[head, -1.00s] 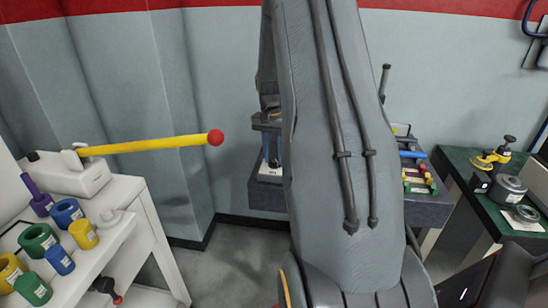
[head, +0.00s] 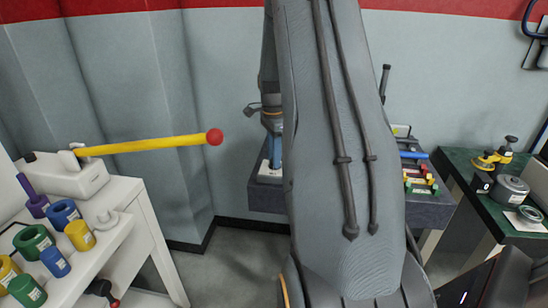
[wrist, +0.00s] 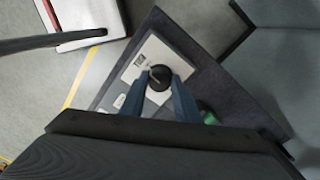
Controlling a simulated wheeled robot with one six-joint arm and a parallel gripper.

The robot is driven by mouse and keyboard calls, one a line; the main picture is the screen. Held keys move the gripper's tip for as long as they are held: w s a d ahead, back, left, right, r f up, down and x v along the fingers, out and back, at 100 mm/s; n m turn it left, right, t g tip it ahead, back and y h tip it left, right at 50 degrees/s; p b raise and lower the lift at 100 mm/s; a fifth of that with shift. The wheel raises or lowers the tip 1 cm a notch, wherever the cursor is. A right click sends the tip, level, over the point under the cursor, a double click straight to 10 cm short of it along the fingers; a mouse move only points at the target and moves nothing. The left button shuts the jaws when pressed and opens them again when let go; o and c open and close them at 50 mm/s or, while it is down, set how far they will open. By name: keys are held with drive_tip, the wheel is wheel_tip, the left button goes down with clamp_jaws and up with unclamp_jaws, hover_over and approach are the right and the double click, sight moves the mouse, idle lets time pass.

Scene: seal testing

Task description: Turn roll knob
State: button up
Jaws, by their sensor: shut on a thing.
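The roll knob (wrist: 160,74) is a round black knob with a pale line on its top, seen in the wrist view. It stands on a white panel (wrist: 141,68) on a dark grey table. My gripper (wrist: 160,76) has its two blue fingers closed on either side of the knob. In the head view my gripper (head: 275,152) points down over the white panel (head: 265,175), partly behind my arm. The knob cannot be made out there.
Coloured blocks (head: 420,180) and a blue rod lie at the dark table's (head: 436,208) right side. A green table (head: 460,165) with gauges is at right. At left, a white bench (head: 145,215) holds coloured cylinders and a yellow lever (head: 150,145) with a red ball end.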

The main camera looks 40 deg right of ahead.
drive_tip(key=shift+r+m, duration=0.1)
drive_tip(key=shift+m, duration=0.4)
drive_tip(key=o, duration=1.1)
drive_tip(key=shift+c, duration=0.2)
drive_tip(key=r+b, duration=0.1)
drive_tip(key=r, duration=0.3)
drive_tip(key=r+b, duration=0.1)
drive_tip(key=r, duration=0.2)
drive_tip(key=shift+w+r, duration=0.2)
drive_tip(key=shift+r, duration=0.15)
